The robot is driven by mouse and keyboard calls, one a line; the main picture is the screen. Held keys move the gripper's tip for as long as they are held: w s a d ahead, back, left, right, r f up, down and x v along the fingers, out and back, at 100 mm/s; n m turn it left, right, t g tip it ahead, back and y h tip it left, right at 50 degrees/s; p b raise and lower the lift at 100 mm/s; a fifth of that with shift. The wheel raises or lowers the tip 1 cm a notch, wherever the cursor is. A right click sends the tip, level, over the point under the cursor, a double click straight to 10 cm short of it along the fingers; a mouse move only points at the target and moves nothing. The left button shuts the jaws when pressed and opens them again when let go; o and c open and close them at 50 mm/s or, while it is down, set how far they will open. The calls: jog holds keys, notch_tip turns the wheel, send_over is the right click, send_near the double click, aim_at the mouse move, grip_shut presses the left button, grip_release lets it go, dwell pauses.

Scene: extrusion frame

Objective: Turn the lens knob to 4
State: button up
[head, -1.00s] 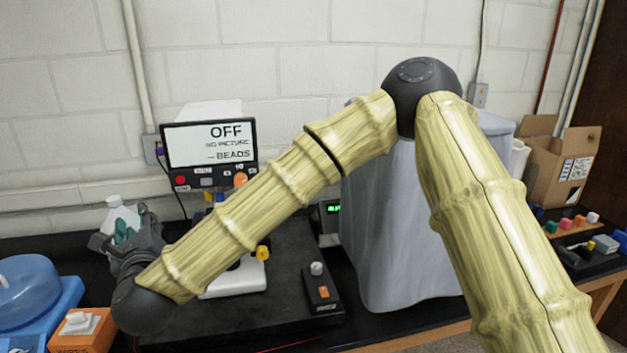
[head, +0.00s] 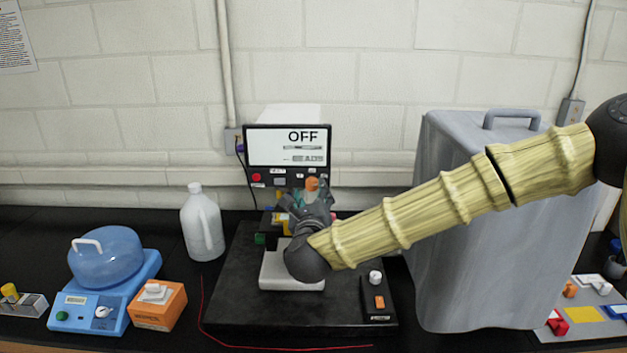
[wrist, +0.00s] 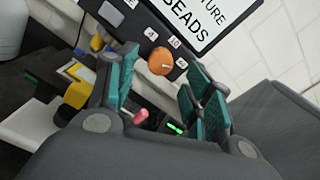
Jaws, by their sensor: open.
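The lens knob is an orange round knob (wrist: 161,61) on the panel below a screen; it has a pale pointer line and small numbered labels around it, with 4 and 10 seemingly legible. In the head view the orange knob (head: 312,184) shows just above my gripper. The screen (head: 288,147) reads OFF in large letters. My gripper (wrist: 165,90) is open, its teal-padded fingers spread on either side of the knob in the wrist view, apart from it and holding nothing. In the head view my gripper (head: 312,203) hides much of the microscope-like device behind it.
A white jug (head: 202,224) stands left of the device. A blue-domed machine (head: 106,258) and an orange box (head: 159,306) sit further left. A small black control box (head: 378,304) is at the front right. A large grey covered object (head: 462,240) stands to the right.

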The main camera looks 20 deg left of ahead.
aim_at(312, 187)
jog(key=shift+p+x, duration=1)
jog(key=shift+x, duration=1.35)
jog(key=shift+d, duration=0.1)
jog(key=c, duration=1)
